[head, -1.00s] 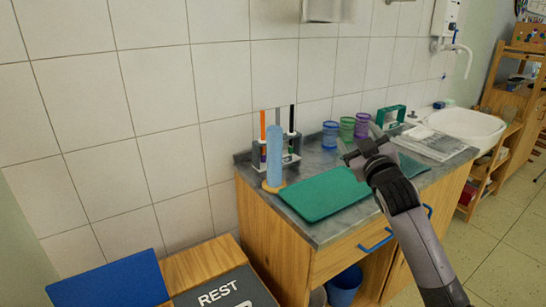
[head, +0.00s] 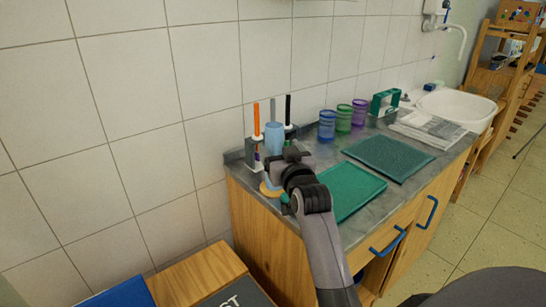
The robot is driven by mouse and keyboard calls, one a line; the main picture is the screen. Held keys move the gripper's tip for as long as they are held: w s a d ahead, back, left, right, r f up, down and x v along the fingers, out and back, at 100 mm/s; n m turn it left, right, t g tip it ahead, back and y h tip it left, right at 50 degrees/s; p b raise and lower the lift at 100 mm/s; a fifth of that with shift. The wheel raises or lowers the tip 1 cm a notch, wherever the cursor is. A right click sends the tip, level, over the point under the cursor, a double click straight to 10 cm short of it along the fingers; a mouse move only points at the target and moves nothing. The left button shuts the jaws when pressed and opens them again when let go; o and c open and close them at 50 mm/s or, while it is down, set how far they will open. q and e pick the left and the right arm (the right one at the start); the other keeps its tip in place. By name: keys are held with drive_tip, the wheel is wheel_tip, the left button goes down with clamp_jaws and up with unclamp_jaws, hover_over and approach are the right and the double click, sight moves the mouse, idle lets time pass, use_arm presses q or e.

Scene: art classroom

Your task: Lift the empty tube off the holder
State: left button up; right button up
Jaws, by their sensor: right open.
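A light-blue tube (head: 273,138) stands upright at the left end of the grey counter. The round wooden base (head: 267,189) shows below it; the tube's lower part is hidden behind my right gripper. My right gripper (head: 280,160) is open and directly in front of the tube in the picture. I cannot tell whether its fingers are around the tube or touching it. My left gripper is not in view.
A grey rack (head: 250,152) with an orange stick (head: 256,118) and a black stick (head: 288,109) stands close behind the tube. A green tray (head: 352,188), a dark green mat (head: 390,157), and blue, green and purple cups (head: 344,118) lie to the right.

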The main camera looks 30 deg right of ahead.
sight(277, 146)
drive_tip(key=shift+f+x, duration=0.2)
drive_tip(key=shift+x, duration=2.35)
drive_tip(key=c, duration=1)
